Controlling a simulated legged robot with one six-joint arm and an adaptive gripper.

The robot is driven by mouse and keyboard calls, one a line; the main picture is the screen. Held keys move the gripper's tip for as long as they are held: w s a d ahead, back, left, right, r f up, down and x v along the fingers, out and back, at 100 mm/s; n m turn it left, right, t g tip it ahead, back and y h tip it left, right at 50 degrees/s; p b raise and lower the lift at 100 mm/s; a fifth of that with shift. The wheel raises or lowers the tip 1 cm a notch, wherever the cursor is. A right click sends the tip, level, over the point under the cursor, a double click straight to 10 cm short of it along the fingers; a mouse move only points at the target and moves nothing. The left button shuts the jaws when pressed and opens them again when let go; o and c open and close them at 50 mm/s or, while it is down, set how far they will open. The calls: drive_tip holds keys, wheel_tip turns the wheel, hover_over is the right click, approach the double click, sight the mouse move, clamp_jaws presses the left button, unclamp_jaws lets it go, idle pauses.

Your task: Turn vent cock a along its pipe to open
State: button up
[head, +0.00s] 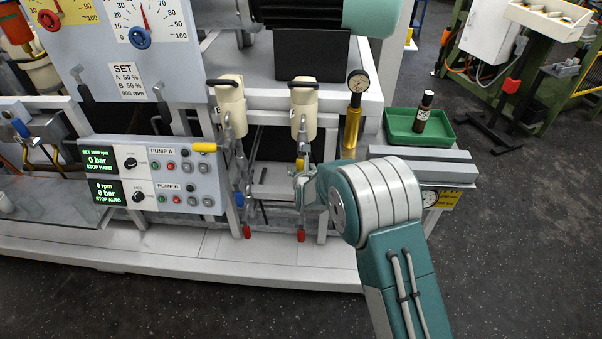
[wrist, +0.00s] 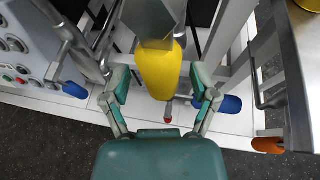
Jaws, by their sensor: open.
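Two yellow cock handles show in the head view. One yellow handle (head: 203,147) points sideways to the left beside the left pipe; the other yellow handle (head: 300,163) is on the right pipe, close to my gripper (head: 308,187). I cannot tell from any label which is vent cock a. In the wrist view a large yellow handle (wrist: 162,70) lies between the spread fingers of my gripper (wrist: 163,88), with a gap on both sides. My gripper is open and holds nothing. My arm hides part of the right pipe in the head view.
Cream cylinders (head: 230,97) (head: 303,108) stand above the pipes. Blue handles (wrist: 75,90) (wrist: 231,105) flank my fingers, and a red tip (wrist: 168,120) shows below. The pump panel (head: 155,170) is left; a brass gauge column (head: 352,130) and green tray (head: 420,128) are right.

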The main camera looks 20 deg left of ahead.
drive_tip(key=v, duration=1.1)
drive_tip(key=shift+s, duration=0.25)
drive_tip(key=shift+r, duration=0.15)
drive_tip(key=s+d+r+n+g+h, duration=0.35)
drive_tip(key=d+r+n, duration=1.15)
drive_tip(key=d, duration=0.5)
drive_tip(key=s+d+r+n+g+h, duration=0.1)
drive_tip(key=s+d+r+n, duration=0.1)
drive_tip(key=s+d+n, duration=0.5)
drive_tip(key=s+d+r+n+g+h, duration=0.1)
drive_tip(key=s+d+r+n+h, duration=0.1)
drive_tip(key=s+d+n, duration=0.6)
drive_tip(key=s+d+r, duration=0.1)
drive_tip(key=s+d, duration=0.1)
drive_tip(key=s, duration=0.5)
drive_tip(key=shift+s+d+g, duration=0.2)
drive_tip(key=shift+s+g, duration=0.15)
drive_tip(key=shift+r, duration=0.1)
drive_tip(key=shift+c, duration=0.3)
